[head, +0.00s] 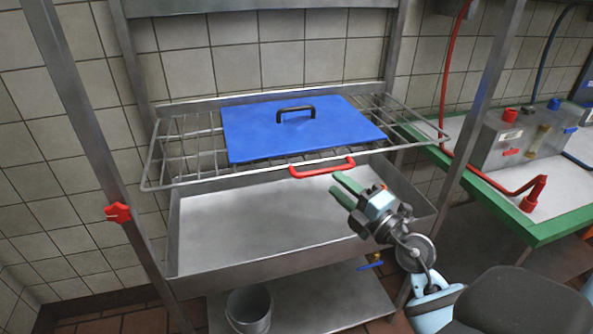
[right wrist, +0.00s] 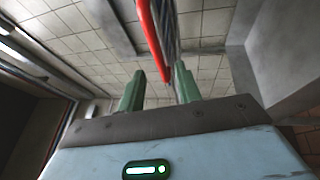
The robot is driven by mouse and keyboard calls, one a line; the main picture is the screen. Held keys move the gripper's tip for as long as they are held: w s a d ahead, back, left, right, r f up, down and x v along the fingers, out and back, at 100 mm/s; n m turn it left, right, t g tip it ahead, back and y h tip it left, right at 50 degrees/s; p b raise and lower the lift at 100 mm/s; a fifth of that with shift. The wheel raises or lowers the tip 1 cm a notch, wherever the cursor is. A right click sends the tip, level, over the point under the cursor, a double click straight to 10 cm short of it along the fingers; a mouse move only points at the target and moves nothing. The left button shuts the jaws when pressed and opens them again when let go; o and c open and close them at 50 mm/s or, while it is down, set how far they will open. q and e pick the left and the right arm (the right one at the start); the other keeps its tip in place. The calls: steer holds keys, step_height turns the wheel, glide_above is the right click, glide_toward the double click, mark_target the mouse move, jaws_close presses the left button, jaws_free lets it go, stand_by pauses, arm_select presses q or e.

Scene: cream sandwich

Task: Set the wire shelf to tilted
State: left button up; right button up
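The wire shelf (head: 205,180) spans the steel frame above a metal basin. Its front edge carries a red handle (head: 322,169), near the middle. A blue board (head: 270,137) with a black handle (head: 296,112) lies on the wires. The shelf looks roughly level in the head view. My right gripper (head: 342,189) is open and empty, just below and right of the red handle. In the right wrist view the red handle (right wrist: 151,40) shows beyond and between the tips of my green fingers; I see no contact. My left gripper is out of view.
The metal basin (head: 240,222) below the shelf is empty. A red knob (head: 117,212) sits on the left post. A bucket (head: 249,309) stands on the lower shelf. A green-edged counter (head: 540,228) with hoses lies right of the right post (head: 488,75).

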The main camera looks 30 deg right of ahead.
mark_target(326, 172)
steer(key=shift+w+d+r, duration=0.1)
steer(key=shift+d, duration=0.05)
steer(key=shift+w+r, duration=0.1)
steer(key=shift+w, duration=0.2)
steer(key=x, duration=0.7)
jaws_close()
